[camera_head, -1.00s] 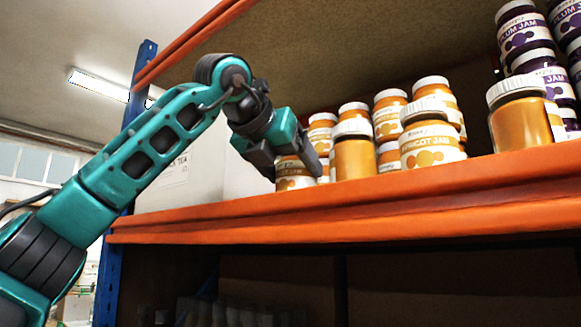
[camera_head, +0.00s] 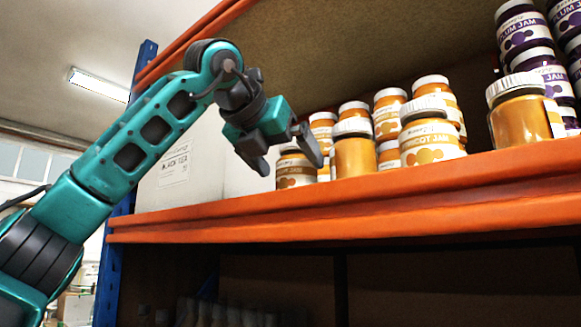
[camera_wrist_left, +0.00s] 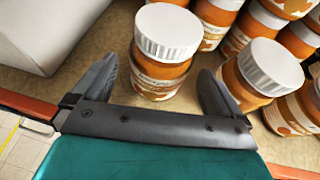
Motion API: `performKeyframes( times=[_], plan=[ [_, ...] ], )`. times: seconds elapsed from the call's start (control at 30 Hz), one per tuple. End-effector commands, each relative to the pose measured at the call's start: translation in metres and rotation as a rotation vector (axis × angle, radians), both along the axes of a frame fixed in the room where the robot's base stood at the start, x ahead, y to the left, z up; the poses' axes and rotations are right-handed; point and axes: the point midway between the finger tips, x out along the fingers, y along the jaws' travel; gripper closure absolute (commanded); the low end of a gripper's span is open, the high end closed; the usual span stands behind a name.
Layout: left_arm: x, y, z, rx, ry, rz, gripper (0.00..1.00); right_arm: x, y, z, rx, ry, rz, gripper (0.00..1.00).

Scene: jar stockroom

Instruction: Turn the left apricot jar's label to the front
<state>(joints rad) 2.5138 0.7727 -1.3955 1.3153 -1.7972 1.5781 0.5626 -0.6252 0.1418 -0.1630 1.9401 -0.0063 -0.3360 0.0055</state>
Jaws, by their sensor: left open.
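The leftmost front jar (camera_head: 296,170) has a white lid and an orange-and-white label, which shows in the head view. In the left wrist view this jar (camera_wrist_left: 163,50) stands upright just beyond and between the fingertips, with no clear contact. My left gripper (camera_head: 290,166) is open and empty in front of it; its fingers also show in the left wrist view (camera_wrist_left: 157,72). To its right, another orange jar (camera_head: 355,158) shows a plain side without a label; it is near the right finger in the left wrist view (camera_wrist_left: 262,70). My right gripper is out of view.
An apricot jar (camera_head: 432,155) with its label forward and a plain-sided jar (camera_head: 520,122) stand farther right. Other apricot jars (camera_head: 389,110) and stacked plum jars (camera_head: 525,35) are behind. A pale box (camera_head: 180,180) is at left. The orange shelf beam (camera_head: 350,212) runs along the front.

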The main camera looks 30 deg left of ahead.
Motion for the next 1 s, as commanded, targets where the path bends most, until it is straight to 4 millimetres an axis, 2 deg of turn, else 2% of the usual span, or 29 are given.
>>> performKeyframes(
  times=[0.3, 0.5, 0.67, 1.0],
  plan=[
    [-0.066, -0.006, 0.029, 0.001, -0.006, -0.002, 0.0, 0.0, 0.0, -0.005, 0.0, 0.0, 0.0, 0.57],
    [-0.092, -0.008, 0.04, 0.001, -0.005, -0.002, 0.0, 0.0, 0.0, -0.005, 0.0, 0.0, 0.0, 0.57],
    [-0.1, -0.008, 0.042, -0.001, -0.003, -0.002, 0.0, 0.0, 0.0, -0.005, 0.0, 0.0, 0.0, 0.57],
    [-0.1, -0.008, 0.042, 0.0, -0.003, -0.001, 0.0, 0.0, 0.0, -0.005, 0.0, -0.001, 0.0, 0.57]
  ],
)
